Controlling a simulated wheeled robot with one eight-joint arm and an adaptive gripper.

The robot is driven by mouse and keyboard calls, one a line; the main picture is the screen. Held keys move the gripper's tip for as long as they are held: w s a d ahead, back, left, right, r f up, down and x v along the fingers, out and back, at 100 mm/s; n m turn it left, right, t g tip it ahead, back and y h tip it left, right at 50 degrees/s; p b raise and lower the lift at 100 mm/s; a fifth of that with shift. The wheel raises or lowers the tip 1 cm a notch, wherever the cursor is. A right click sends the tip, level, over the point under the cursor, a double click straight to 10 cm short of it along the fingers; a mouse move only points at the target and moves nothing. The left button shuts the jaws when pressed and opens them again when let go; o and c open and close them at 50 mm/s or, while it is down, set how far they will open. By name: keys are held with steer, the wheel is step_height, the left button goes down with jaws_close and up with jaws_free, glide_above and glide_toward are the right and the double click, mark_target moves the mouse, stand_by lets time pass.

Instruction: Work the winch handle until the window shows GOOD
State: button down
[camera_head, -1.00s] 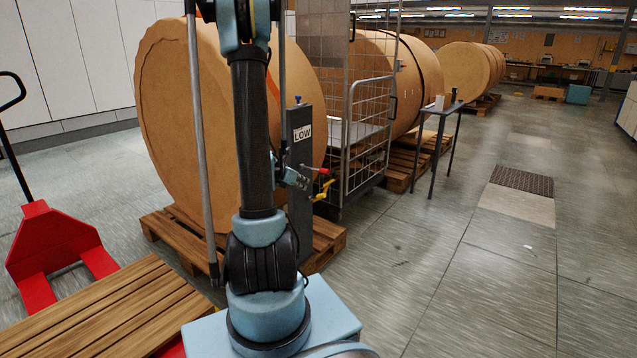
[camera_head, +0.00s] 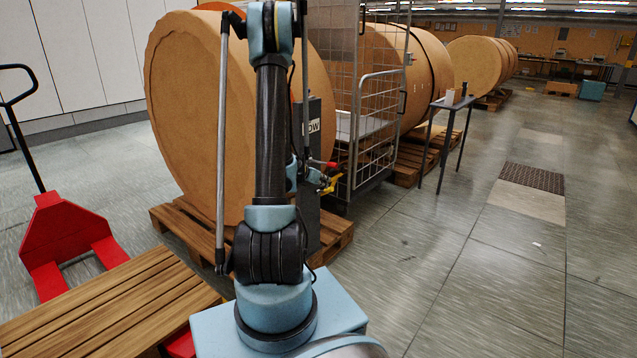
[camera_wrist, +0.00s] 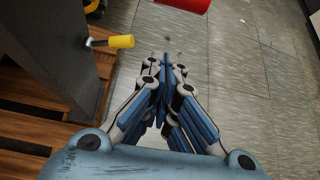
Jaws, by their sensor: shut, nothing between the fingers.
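A dark grey post (camera_head: 306,205) stands in front of the big brown roll in the head view. Its white window (camera_head: 314,126) shows "OW", with the first letter hidden behind my arm. A red grip (camera_head: 325,163) and a yellow grip (camera_head: 331,184) stick out low on the post's right side. In the wrist view the yellow grip (camera_wrist: 120,41) sits on a short metal pin, left of my gripper. The red grip (camera_wrist: 184,4) is cut off at the top edge. My gripper (camera_wrist: 166,62) is shut and empty, apart from both grips.
A wire cage trolley (camera_head: 375,130) stands right behind the post. The big roll (camera_head: 190,110) rests on a wooden pallet (camera_head: 335,235). A red pallet truck (camera_head: 65,240) is at left.

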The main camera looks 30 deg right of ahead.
mark_target(322, 163)
steer(key=shift+w+d+r, duration=0.3)
steer(key=shift+d+r, duration=0.3)
steer(key=shift+r, duration=0.1)
steer(key=shift+w+d+r, duration=0.3)
steer(key=shift+d+r, duration=0.3)
steer(key=shift+r, duration=0.05)
steer(key=shift+d, duration=0.1)
